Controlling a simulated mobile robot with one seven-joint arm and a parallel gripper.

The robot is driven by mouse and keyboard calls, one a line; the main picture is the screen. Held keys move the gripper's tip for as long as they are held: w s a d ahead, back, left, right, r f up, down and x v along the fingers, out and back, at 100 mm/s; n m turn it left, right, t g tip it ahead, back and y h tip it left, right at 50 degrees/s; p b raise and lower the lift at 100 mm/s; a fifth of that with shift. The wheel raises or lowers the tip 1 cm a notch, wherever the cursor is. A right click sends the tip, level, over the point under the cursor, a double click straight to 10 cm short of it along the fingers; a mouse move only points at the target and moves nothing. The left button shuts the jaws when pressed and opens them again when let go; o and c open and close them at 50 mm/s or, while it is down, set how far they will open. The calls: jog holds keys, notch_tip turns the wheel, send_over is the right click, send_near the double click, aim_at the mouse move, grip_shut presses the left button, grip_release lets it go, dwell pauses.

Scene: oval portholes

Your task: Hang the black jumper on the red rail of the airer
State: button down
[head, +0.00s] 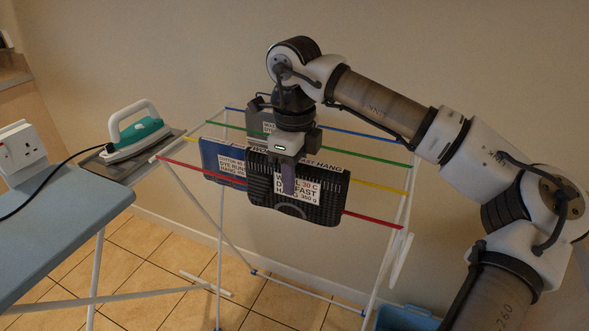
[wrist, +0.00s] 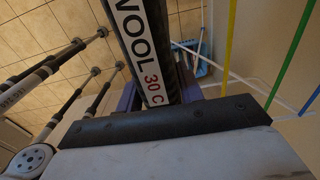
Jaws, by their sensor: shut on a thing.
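The black jumper (head: 325,208) is a dark ribbed garment with a white label reading WOOL 30 C. My gripper (head: 288,182) points down and is shut on its upper middle; the label also shows between the fingers in the wrist view (wrist: 150,62). The jumper hangs across the middle of the red rail (head: 375,220), the airer's nearest rail, its front face covering that stretch. The jumper hides whether it straddles or touches the rail. The red rail shows on both sides of it.
A blue garment (head: 208,162) and a grey one (head: 258,122) hang close behind. Yellow (head: 385,187), green (head: 385,159) and blue (head: 370,134) rails lie farther back. An iron (head: 140,137) and ironing board (head: 60,225) stand left; a blue basket (head: 400,320) sits at bottom right.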

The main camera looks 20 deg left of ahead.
aim_at(294, 202)
jog(key=shift+f+b, duration=2.45)
jog(key=shift+f, duration=1.2)
jog(key=c, duration=0.8)
grip_release()
